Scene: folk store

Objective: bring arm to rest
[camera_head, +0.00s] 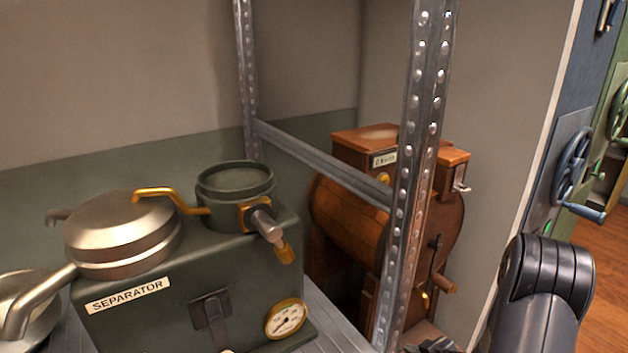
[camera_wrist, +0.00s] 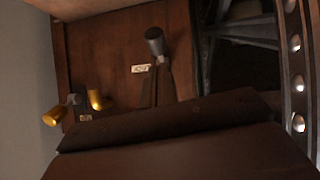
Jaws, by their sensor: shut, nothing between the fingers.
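My black arm link (camera_head: 545,290) rises at the lower right in the head view, with its rounded joint at the top. The lower arm runs out below the picture. A small dark part shows at the bottom edge beside the metal post, and I cannot tell what it is. My gripper's fingers show in neither view, and nothing is seen held. In the wrist view, a dark brown surface (camera_wrist: 190,150) fills the bottom, very near the camera. Behind it is a brown wooden panel (camera_wrist: 105,50) with brass knobs (camera_wrist: 97,99) and a grey-capped lever (camera_wrist: 155,41).
A perforated metal post (camera_head: 410,170) and crossbar (camera_head: 320,163) frame the shelf. A green separator (camera_head: 160,310) stands at left. A wooden barrel machine (camera_head: 355,225) with a crank (camera_head: 436,265) stands behind the post. A handwheel (camera_head: 573,165) is on the right wall; floor (camera_head: 608,270) shows beyond.

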